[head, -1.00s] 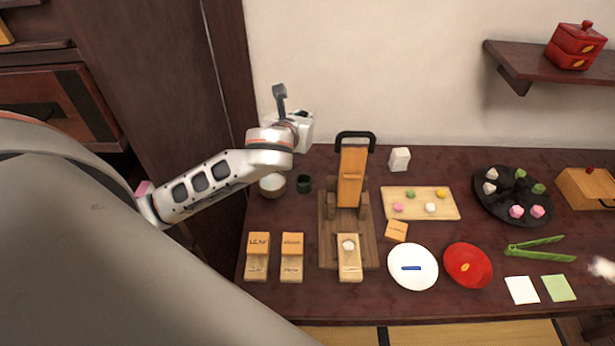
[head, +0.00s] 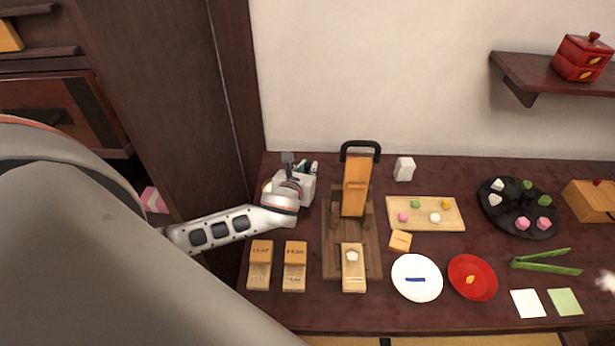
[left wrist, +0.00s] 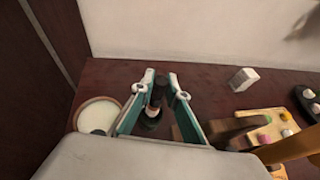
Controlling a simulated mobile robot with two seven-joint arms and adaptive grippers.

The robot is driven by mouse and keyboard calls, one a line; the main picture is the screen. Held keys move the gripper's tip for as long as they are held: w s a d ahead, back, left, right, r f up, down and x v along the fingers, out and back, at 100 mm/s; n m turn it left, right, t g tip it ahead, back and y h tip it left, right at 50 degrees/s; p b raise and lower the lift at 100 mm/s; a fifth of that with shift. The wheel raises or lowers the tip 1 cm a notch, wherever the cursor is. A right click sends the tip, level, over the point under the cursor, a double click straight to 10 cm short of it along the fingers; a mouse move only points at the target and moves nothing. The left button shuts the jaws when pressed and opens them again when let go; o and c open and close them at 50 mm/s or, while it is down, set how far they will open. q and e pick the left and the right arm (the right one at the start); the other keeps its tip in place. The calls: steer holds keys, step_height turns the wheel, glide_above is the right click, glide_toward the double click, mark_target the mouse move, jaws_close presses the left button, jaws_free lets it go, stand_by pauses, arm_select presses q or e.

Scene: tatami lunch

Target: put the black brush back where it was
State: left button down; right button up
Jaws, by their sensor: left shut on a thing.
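My left gripper (head: 307,169) is low over the back left of the table. In the left wrist view, its two teal-lined fingers (left wrist: 160,80) are shut on the black brush (left wrist: 157,93), a short dark shape between them. A dark green cup (left wrist: 148,124) shows just below the brush, between the fingers. I cannot tell whether the brush is inside the cup or above it. In the head view, my gripper hides the brush and the cup.
A pale bowl (left wrist: 97,115) stands close left of the cup. A wooden press (head: 355,190) stands to the right, with a white block (head: 404,169) behind it. Stamped wooden blocks (head: 260,265) lie in front. The wall is close behind.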

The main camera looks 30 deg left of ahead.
arm_select(q)
steer(key=shift+f, duration=1.9)
steer(key=shift+f, duration=0.1)
steer(key=c, duration=2)
jaws_free()
steer(key=shift+s, duration=0.15)
steer(key=v, duration=1.2)
